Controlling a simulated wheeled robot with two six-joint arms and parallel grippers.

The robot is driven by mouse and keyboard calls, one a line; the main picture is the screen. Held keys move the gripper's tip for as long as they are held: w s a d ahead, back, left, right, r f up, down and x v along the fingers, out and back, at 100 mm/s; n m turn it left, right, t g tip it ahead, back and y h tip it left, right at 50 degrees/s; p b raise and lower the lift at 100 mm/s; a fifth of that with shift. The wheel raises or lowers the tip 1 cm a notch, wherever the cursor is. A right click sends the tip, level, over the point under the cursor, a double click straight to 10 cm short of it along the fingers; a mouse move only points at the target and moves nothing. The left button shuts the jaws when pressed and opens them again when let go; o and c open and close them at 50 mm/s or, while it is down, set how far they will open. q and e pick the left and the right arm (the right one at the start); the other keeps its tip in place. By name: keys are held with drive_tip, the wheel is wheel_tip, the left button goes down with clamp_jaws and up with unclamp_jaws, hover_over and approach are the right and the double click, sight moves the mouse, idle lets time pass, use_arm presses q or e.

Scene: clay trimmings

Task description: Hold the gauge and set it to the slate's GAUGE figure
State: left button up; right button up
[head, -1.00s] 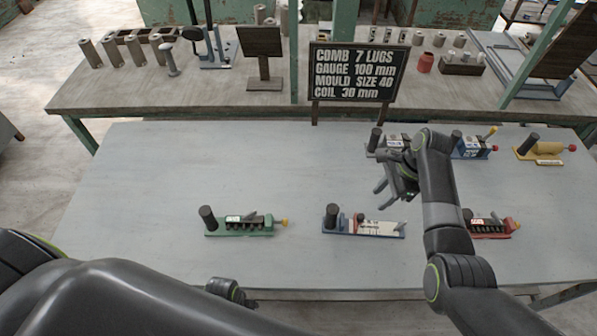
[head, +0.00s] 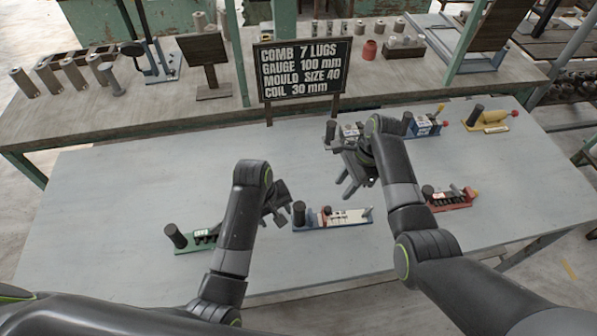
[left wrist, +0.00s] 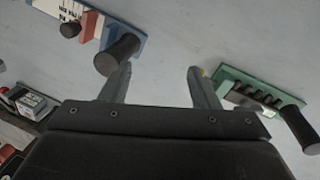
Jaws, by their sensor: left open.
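The slate (head: 304,70) stands at the back and reads GAUGE 100 mm. The gauge (head: 345,217) lies on the grey table: a blue base with a white scale, a red slider and a black upright handle (head: 299,213) at its left end. It also shows at the upper left of the left wrist view (left wrist: 85,28). My left gripper (head: 282,207) is open and empty just left of the gauge's handle; its fingers (left wrist: 160,85) are apart, with the handle close to one. My right gripper (head: 356,188) appears open, above the table behind the gauge, holding nothing visible.
A green comb device (head: 198,238) is partly hidden by my left arm. A red device (head: 450,198) sits right of the gauge. A blue device (head: 424,124) and a yellow one (head: 486,125) stand farther back. The table's left part is clear.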

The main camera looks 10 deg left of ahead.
use_arm(q)
drive_tip(key=w+d+r+n+y, duration=0.2)
drive_tip(key=w+r+n, duration=0.1)
drive_tip(key=w+r, duration=0.25)
wheel_tip(320, 180, up, 5)
drive_tip(key=g, duration=0.1)
hover_over(299, 205)
drive_tip(key=shift+n, duration=0.3)
wheel_tip(299, 205, down, 17)
